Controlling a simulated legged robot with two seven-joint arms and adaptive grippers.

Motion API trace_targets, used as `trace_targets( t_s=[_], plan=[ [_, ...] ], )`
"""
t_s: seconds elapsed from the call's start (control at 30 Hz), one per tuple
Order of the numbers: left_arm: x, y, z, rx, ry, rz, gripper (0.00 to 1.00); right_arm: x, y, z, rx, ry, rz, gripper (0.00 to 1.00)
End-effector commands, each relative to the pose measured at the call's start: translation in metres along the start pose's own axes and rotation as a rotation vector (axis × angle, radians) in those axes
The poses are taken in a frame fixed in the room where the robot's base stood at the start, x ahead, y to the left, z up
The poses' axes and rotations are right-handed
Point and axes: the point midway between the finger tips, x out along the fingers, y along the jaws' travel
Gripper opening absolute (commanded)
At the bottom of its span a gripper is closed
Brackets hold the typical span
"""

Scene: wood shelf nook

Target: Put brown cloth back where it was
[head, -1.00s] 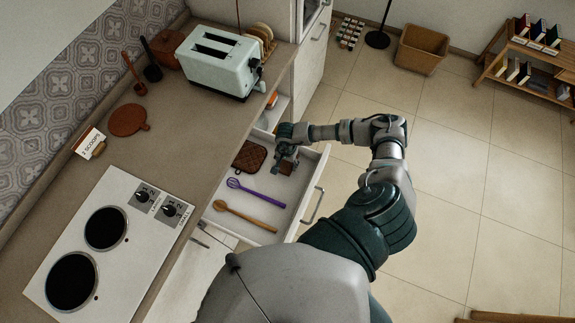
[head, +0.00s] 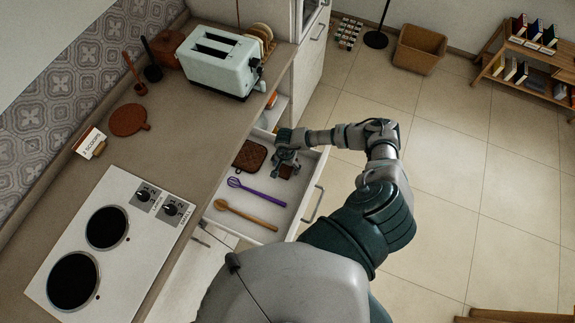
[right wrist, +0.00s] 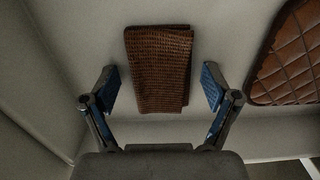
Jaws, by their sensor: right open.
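The brown cloth (right wrist: 160,70) lies folded on the white drawer floor, in the right wrist view between and just beyond my open fingertips. My right gripper (right wrist: 160,90) is open and empty, with one finger on each side of the cloth and a gap on both sides. In the head view the right gripper (head: 287,162) is low over the far end of the open drawer (head: 272,212). The cloth (head: 286,171) shows there only in part behind it. My left gripper is not in view.
A brown quilted pot holder (head: 250,154) lies left of the gripper in the drawer; it also shows in the right wrist view (right wrist: 295,60). A purple whisk (head: 256,192) and a wooden spoon (head: 245,214) lie nearer. Drawer walls stand close around the gripper.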

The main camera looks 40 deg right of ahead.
Motion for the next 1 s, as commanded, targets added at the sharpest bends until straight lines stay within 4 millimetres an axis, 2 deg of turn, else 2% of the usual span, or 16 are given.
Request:
trace_targets(
  t_s=[0.17, 0.4, 0.6, 0.8, 1.0],
  plan=[
    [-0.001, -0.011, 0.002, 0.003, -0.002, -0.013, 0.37, -0.015, 0.0, -0.001, 0.0, 0.001, -0.002, 0.87],
    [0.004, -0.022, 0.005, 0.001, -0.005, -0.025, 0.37, -0.067, 0.001, -0.005, 0.0, -0.001, -0.006, 0.87],
    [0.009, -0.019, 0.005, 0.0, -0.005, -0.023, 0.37, -0.104, 0.002, -0.005, -0.001, -0.003, -0.005, 0.87],
    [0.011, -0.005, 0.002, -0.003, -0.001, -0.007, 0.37, -0.121, 0.001, -0.003, 0.0, -0.002, -0.002, 0.87],
    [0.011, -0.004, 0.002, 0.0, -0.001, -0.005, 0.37, -0.123, 0.0, -0.001, 0.0, 0.0, -0.001, 0.87]
  ],
)
